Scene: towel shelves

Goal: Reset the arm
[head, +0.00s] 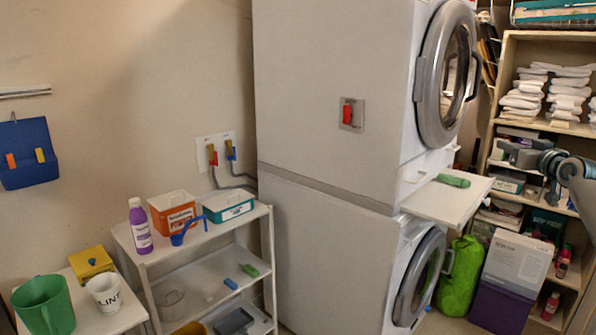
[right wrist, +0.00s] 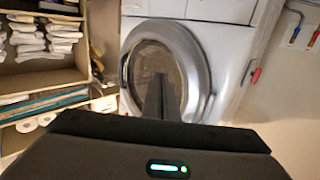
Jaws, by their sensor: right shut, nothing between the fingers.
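My right arm comes in from the right edge of the head view, in front of the shelf. Its gripper (head: 508,150) is small and dark there against the shelf items. In the right wrist view the right gripper (right wrist: 162,88) has its dark fingers together with nothing between them. The fingers overlap the round door (right wrist: 200,62) of a white machine in that picture, and I see no contact. My left gripper is not in the head view.
White stacked machines (head: 330,80) stand in the middle, with a pulled-out white shelf board (head: 445,203) holding a green item (head: 453,180). A towel shelf (head: 560,128) stands at right.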

